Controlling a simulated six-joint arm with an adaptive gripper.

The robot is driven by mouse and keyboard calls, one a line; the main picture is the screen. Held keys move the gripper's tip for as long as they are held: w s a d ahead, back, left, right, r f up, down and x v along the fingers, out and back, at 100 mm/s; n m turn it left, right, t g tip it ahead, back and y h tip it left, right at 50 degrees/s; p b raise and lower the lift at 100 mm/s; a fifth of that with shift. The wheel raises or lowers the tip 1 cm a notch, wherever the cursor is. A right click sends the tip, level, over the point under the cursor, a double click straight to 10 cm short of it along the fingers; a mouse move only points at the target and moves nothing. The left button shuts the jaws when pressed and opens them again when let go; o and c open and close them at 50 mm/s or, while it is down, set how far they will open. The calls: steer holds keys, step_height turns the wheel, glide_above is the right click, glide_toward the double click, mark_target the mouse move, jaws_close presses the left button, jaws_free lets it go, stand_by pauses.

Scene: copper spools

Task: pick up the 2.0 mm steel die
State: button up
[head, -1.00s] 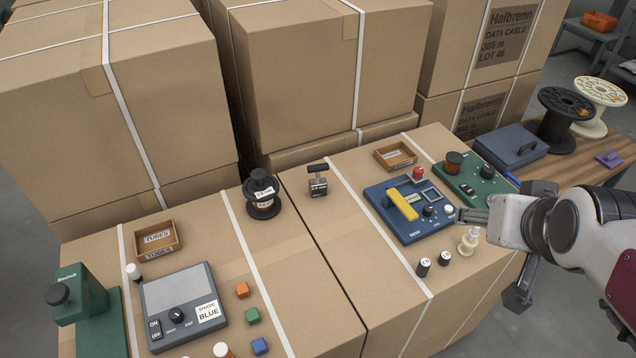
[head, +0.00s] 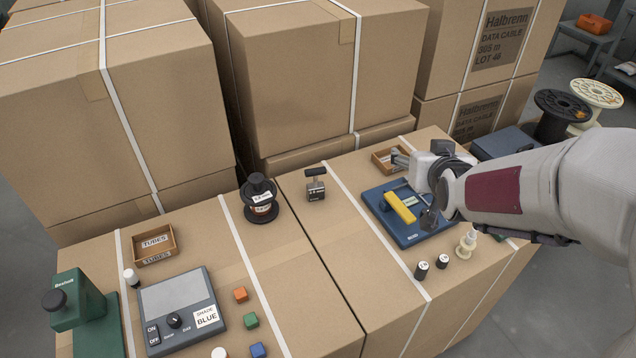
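I cannot tell for sure which thing is the 2.0 mm steel die. A small steel block with a black T-handle (head: 315,187) stands upright on the cartons, left of the blue device; its label is too small to read. Two small black cylinders with white tops (head: 421,271) (head: 442,261) stand in front of the blue device; their marks are also unreadable.
A blue device with a yellow bar (head: 405,224) lies below my gripper. A black spool stand (head: 261,203) is left of the T-handled block. A cream spool (head: 466,244) stands near the front right. Tall cartons (head: 290,80) rise behind. The carton top between is clear.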

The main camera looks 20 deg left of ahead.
steer(key=w+a+f+n+t+y, duration=0.1)
steer(key=w+a+f, duration=0.2)
steer(key=a+f, duration=0.15)
steer(key=w+a+f+t+y, duration=0.1)
steer(key=w+a+f, duration=0.2)
steer(key=a, duration=0.3)
steer(key=n+t+y, duration=0.2)
steer(key=y, duration=0.2)
glide_toward(316, 171)
steer(key=x, duration=0.3)
steer(key=shift+d, duration=0.2)
steer(key=shift+w, duration=0.1)
steer(key=shift+x, duration=1.3)
steer(key=shift+a, duration=0.1)
steer(key=shift+x, duration=2.55)
steer(key=shift+a, duration=0.1)
